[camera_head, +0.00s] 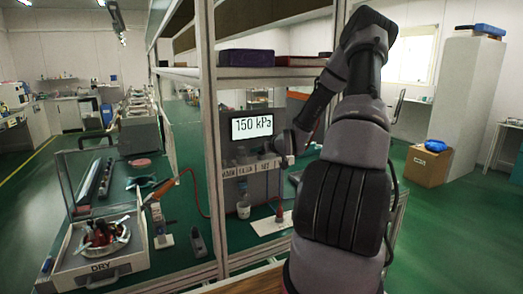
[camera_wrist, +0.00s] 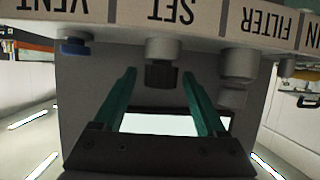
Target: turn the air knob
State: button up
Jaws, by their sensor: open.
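In the wrist view, which is upside down, a dark ribbed knob (camera_wrist: 162,74) sits on a pale stem beside the label SET. I take it for the air knob. My gripper (camera_wrist: 159,77) is open, with its two green fingers apart, pointing at the panel, and their tips to either side of the knob. I cannot tell whether they touch it. The display (camera_head: 252,126) reads 150 kPa in the head view; in the wrist view it is a blank white glow (camera_wrist: 160,124) between the fingers. The gripper and knob are not clear in the head view.
A blue knob (camera_wrist: 75,46) is beside VENT and a grey filter body (camera_wrist: 237,70) beside FILTER. A frame post (camera_head: 208,130) and shelf (camera_head: 270,72) stand close to my arm.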

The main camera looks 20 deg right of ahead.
grip_shut()
jog(key=shift+a+m+h, duration=0.2)
jog(key=shift+m+h, duration=0.5)
jog(key=m+h, duration=0.2)
jog(key=shift+h, duration=0.3)
jog(key=shift+d+m+g+h, duration=0.2)
jog(key=shift+m+g+h, duration=0.1)
jog(key=shift+m+h, duration=0.45)
grip_release()
